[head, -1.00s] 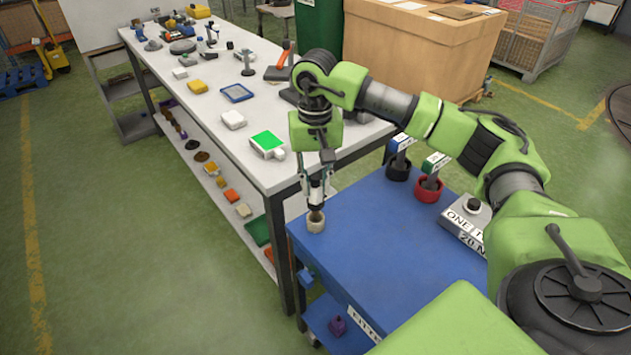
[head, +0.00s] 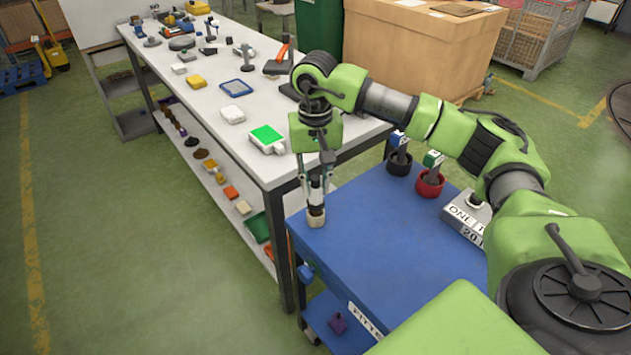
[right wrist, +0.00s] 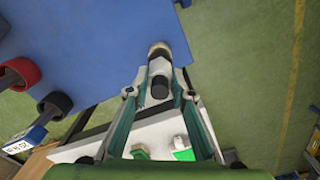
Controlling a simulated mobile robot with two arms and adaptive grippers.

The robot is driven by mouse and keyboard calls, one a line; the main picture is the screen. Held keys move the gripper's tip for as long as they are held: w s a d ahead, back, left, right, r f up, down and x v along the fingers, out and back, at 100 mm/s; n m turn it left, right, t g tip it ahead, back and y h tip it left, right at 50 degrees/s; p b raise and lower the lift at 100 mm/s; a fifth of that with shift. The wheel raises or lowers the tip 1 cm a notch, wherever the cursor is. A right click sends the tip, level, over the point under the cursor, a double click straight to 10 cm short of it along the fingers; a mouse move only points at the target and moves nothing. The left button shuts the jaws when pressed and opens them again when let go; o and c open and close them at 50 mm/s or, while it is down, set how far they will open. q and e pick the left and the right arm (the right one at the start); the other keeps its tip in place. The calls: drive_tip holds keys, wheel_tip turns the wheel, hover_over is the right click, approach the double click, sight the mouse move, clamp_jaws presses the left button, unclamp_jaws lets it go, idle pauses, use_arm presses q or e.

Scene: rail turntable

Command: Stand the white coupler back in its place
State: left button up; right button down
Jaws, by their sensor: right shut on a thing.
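The white coupler (head: 316,197) is upright in my right gripper (head: 316,181), at the near left corner of the blue cart top (head: 365,250). Its lower end meets the small cream holder (head: 316,219) and appears to be inside its rim; how deep it sits is hidden. In the right wrist view, the coupler (right wrist: 159,68) shows as a white cylinder with a dark end between the fingers of my right gripper (right wrist: 159,92), with the cream holder (right wrist: 159,48) beyond it. The right gripper is shut on the coupler. My left gripper is out of view.
A black holder (head: 399,169) and a red holder (head: 429,187) each hold a labelled tool further back on the cart. A grey lettered block (head: 466,217) is at right. A white workbench (head: 215,130) with several parts stands close at left. The cart's middle is clear.

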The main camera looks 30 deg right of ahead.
drive_tip(key=shift+f+b, duration=0.75)
drive_tip(key=shift+f, duration=0.25)
drive_tip(key=c, duration=1.7)
unclamp_jaws()
wheel_tip(320, 180, up, 12)
